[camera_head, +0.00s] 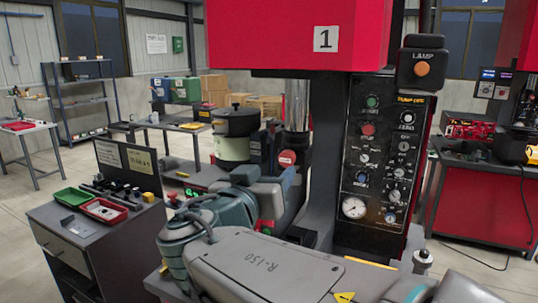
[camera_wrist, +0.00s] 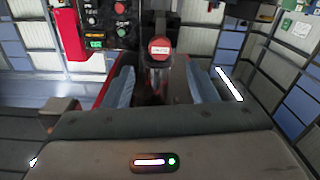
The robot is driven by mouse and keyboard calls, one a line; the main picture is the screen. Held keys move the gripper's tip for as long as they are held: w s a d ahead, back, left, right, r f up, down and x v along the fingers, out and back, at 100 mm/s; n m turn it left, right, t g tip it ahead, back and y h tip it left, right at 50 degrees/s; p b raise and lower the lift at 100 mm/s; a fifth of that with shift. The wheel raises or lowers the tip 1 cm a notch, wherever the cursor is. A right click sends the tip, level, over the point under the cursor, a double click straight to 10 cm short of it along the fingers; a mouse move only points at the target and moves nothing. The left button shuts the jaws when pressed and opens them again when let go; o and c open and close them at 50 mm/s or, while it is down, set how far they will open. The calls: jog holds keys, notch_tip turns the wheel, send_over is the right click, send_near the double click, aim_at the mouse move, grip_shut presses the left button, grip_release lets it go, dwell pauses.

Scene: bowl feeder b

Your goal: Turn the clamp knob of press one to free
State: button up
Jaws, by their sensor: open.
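Press one (camera_head: 295,35) is the red machine marked with a "1" in the head view. A round red knob (camera_head: 287,159) with a pale label sits beside its column, too small to read. It also shows in the wrist view (camera_wrist: 160,48), ahead of and between my fingers; I take it for the clamp knob. My gripper (camera_wrist: 161,85) is open, its two blue finger pads apart on either side of the knob's stem. Contact cannot be told. In the head view my arm and gripper (camera_head: 283,190) hide part of the area below the knob.
A black control panel (camera_head: 381,160) with several buttons, knobs and a gauge stands right of the column. An orange-buttoned lamp box (camera_head: 422,69) hangs above it. A grey cabinet (camera_head: 90,235) with trays is at left.

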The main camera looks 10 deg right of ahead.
aim_at(286, 160)
jog(key=p+x, duration=0.2)
jog(key=x, duration=0.6)
jog(key=shift+s, duration=0.1)
jog(key=c, duration=1)
